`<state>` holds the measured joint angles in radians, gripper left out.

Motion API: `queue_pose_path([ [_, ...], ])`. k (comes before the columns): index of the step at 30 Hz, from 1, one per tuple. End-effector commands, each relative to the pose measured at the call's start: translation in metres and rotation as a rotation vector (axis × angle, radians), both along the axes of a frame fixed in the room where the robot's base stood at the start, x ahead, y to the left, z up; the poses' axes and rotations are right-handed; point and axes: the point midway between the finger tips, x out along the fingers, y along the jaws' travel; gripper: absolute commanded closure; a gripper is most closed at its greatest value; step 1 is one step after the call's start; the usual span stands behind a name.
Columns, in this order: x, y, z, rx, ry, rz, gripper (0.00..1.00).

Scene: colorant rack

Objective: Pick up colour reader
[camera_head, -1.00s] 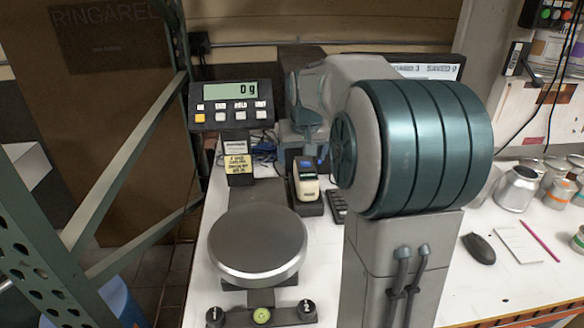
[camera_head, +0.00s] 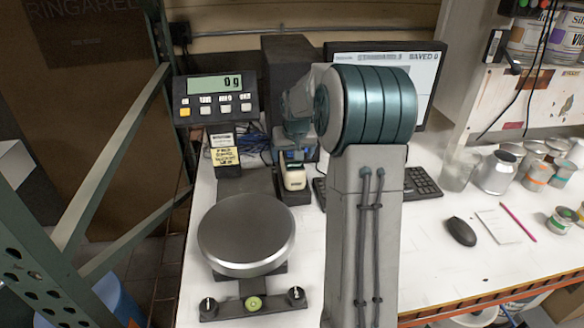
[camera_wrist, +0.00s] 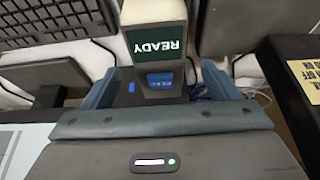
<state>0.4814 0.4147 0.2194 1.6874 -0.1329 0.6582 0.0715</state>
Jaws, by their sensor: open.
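The colour reader (camera_head: 293,178) is a small pale handheld device. In the head view it stands on a dark base (camera_head: 295,196) behind the round scale plate. In the wrist view the colour reader (camera_wrist: 153,50) has a dark green screen reading READY, upside down, and a blue label below it. My gripper (camera_wrist: 158,84) is open, with one blue-grey finger to either side of the reader and visible gaps between. In the head view my gripper (camera_head: 291,156) is at the reader's upper end, partly hidden by my arm.
The scale (camera_head: 246,232) stands in front of the reader, with its display (camera_head: 215,97) at left. A keyboard (camera_head: 421,184) lies right of my arm, and a monitor (camera_head: 433,84) stands behind. A mouse (camera_head: 461,231) and several paint tins (camera_head: 497,172) are farther right.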

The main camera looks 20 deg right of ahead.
Motion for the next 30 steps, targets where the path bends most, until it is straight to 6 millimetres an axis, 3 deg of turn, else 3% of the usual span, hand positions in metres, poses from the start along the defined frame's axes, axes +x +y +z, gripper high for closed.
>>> queue_pose_path([
  [9,0.013,-0.004,-0.037,0.001,0.002,0.000,0.18],
  [18,0.014,-0.005,-0.041,0.000,0.000,0.000,0.18],
  [24,0.014,-0.005,-0.040,0.000,0.000,0.000,0.74],
  [26,0.014,-0.005,-0.040,0.000,0.000,0.000,0.88],
  [30,0.015,-0.005,-0.039,-0.001,-0.003,0.000,0.88],
])
